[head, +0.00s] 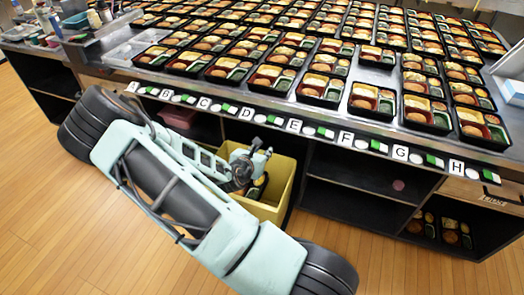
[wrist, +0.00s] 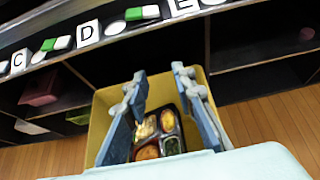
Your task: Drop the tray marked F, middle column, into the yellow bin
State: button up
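The yellow bin (head: 284,180) stands on the floor under the front of the counter. It also fills the middle of the wrist view (wrist: 102,112). My gripper (head: 252,165) is over the bin, pointing down into it. In the wrist view its two fingers (wrist: 159,78) are spread apart. A black bento tray (wrist: 172,146) with several foods shows between and below them, inside the bin, and looks clear of the fingers. The marker F (head: 345,138) is on the counter's front edge. Behind it is a front tray (head: 371,101), then a bare gap, then another tray (head: 377,56).
Rows of bento trays cover the metal counter (head: 340,118). Letter markers with green and white blocks line its front edge. Dark shelves (head: 350,195) are right of the bin, with trays (head: 450,228) low at the far right. A reddish container (head: 178,117) is on a shelf at left.

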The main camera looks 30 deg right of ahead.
jog(key=v, duration=1.2)
jog(key=shift+f, duration=0.1)
dwell(1.0)
